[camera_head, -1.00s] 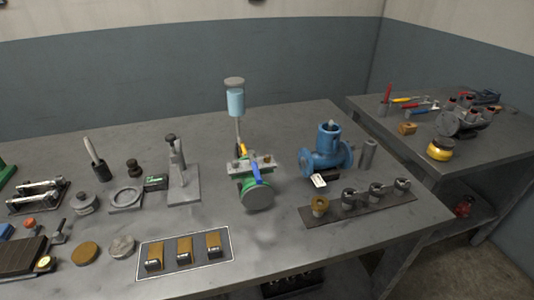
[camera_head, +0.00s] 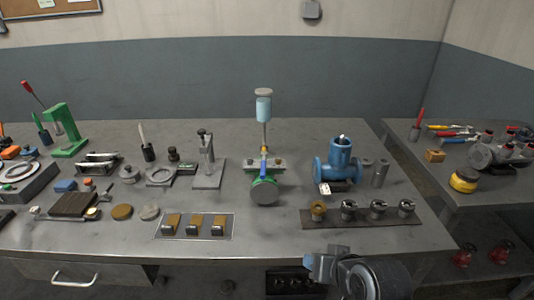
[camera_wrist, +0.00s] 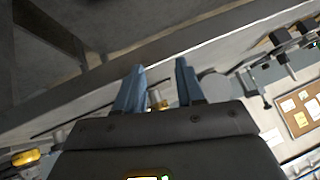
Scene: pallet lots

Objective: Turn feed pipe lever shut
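A vertical pipe (camera_head: 264,136) runs down from a light blue cup (camera_head: 263,110) to a green round-bodied unit (camera_head: 264,191) at the middle of the bench. A small yellow lever (camera_head: 264,150) sits at the lower pipe, and a blue lever (camera_head: 263,166) sits just below it, in front of the grey bracket. Both look roughly upright; their exact turn is too small to tell. My gripper (camera_head: 318,264) is low at the bench's front edge, right of and well apart from the levers. In the wrist view my gripper (camera_wrist: 160,75) has its blue fingers apart, with nothing held.
A blue flanged pump (camera_head: 339,166) stands right of the green unit. A dark strip with several fittings (camera_head: 340,222) lies nearer my arm. A tray with three tan blocks (camera_head: 163,234) lies front left. A tall grey stand (camera_head: 207,168) is left of the pipe.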

